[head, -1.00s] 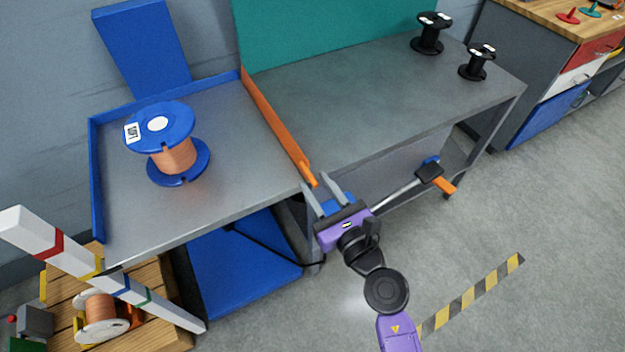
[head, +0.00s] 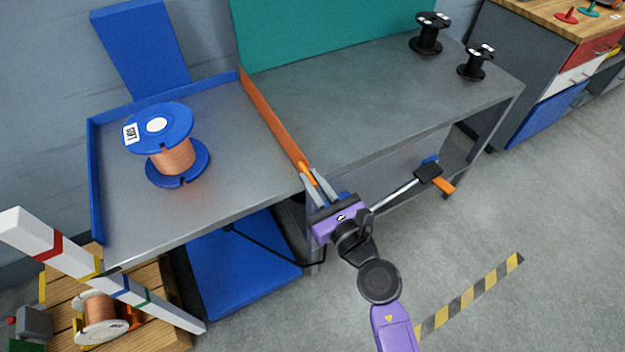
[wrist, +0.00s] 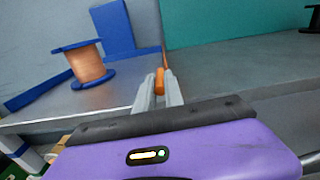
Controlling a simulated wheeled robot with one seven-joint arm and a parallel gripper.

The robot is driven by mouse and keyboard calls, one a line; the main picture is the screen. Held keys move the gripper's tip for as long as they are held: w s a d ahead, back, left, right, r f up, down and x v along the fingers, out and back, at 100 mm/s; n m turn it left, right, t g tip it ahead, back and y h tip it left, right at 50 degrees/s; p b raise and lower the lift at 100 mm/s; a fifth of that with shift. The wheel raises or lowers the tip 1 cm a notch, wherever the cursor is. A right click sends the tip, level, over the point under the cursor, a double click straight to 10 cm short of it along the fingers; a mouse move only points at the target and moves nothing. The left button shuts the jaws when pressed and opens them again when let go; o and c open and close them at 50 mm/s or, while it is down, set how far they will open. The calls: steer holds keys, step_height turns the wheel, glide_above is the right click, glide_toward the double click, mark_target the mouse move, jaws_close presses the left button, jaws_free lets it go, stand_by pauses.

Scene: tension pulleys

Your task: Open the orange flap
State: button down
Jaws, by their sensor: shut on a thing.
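The orange flap (head: 270,117) is a long narrow strip standing upright along the right side of the left grey table section. Its near end points towards me. My gripper (head: 308,176) is at that near end, with its two grey fingers shut on the flap. In the wrist view the orange end (wrist: 160,80) shows between the fingertips (wrist: 160,88). The rest of the flap is mostly hidden behind the fingers there.
A blue spool with copper wire (head: 172,158) stands on the left table section (head: 230,120), left of the flap. The right table section (head: 350,85) is bare near the flap, with black spools (head: 428,35) at its far end. A lever with an orange handle (head: 443,184) juts out at the front.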

steer(key=w+d+f+m+p, duration=0.3)
steer(key=m+p, duration=0.3)
steer(key=m, duration=0.9)
steer(key=shift+d+f, duration=0.45)
steer(key=shift+d, duration=0.25)
steer(key=shift+m, duration=0.3)
steer(key=c, duration=1.5)
jaws_free()
steer(key=shift+o, duration=0.2)
steer(key=shift+s, duration=0.1)
